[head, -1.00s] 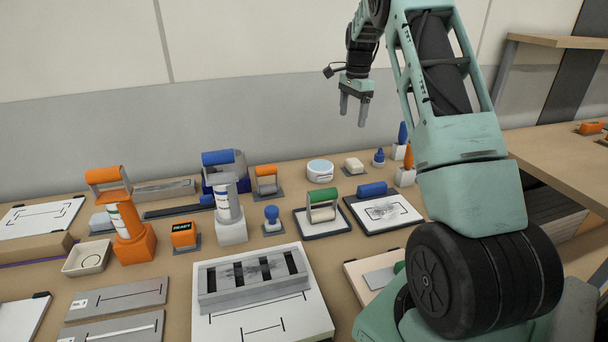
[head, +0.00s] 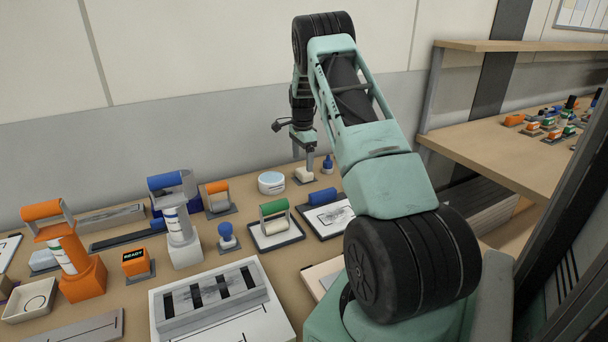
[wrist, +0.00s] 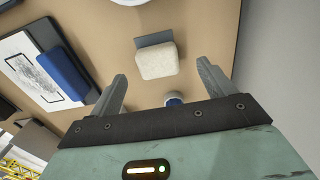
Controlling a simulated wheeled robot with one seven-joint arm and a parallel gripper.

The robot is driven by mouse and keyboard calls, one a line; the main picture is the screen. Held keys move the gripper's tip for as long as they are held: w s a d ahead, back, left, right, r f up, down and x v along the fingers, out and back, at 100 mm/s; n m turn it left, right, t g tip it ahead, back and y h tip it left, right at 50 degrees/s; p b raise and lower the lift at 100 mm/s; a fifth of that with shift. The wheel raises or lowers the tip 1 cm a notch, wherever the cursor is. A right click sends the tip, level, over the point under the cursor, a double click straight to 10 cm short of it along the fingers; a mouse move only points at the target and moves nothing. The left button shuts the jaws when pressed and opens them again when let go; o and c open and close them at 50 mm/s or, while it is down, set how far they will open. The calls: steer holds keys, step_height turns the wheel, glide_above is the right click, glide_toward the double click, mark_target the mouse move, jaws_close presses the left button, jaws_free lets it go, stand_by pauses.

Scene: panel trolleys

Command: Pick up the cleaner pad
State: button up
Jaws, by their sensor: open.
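The cleaner pad looks to be a small cream block with rounded edges. In the head view the cream pad (head: 304,174) sits on a small dark grey plate near the back of the bench. In the wrist view the pad (wrist: 156,61) lies between and slightly beyond the fingertips, with the grey plate showing past it. My gripper (head: 303,157) is over the pad, fingers pointing down, open and empty. In the wrist view my gripper (wrist: 162,71) has clear gaps on both sides of the pad. Contact is not visible.
A white round tub (head: 271,183) stands left of the pad. A small blue-topped bottle (head: 328,165) stands right of it. The wall is close behind.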

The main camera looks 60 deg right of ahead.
mark_target(304, 170)
steer(key=shift+s+d+f+p, duration=0.1)
steer(key=shift+f+p, duration=0.15)
steer(key=shift+f, duration=0.65)
steer(key=shift+s+a+f+p, duration=0.1)
steer(key=shift+f+p, duration=0.15)
steer(key=shift+f, duration=0.6)
steer(key=shift+s+d+f+p, duration=0.1)
steer(key=shift+f+p, duration=0.15)
steer(key=shift+f, duration=0.65)
steer(key=c, duration=1.1)
steer(key=shift+r, duration=0.15)
steer(key=shift+c, duration=0.2)
step_height(304, 170, up, 9)
steer(key=shift+r+b, duration=0.1)
steer(key=shift+b, duration=0.85)
steer(key=shift+r, duration=0.3)
steer(key=shift+o, duration=1.3)
steer(key=shift+c, duration=0.4)
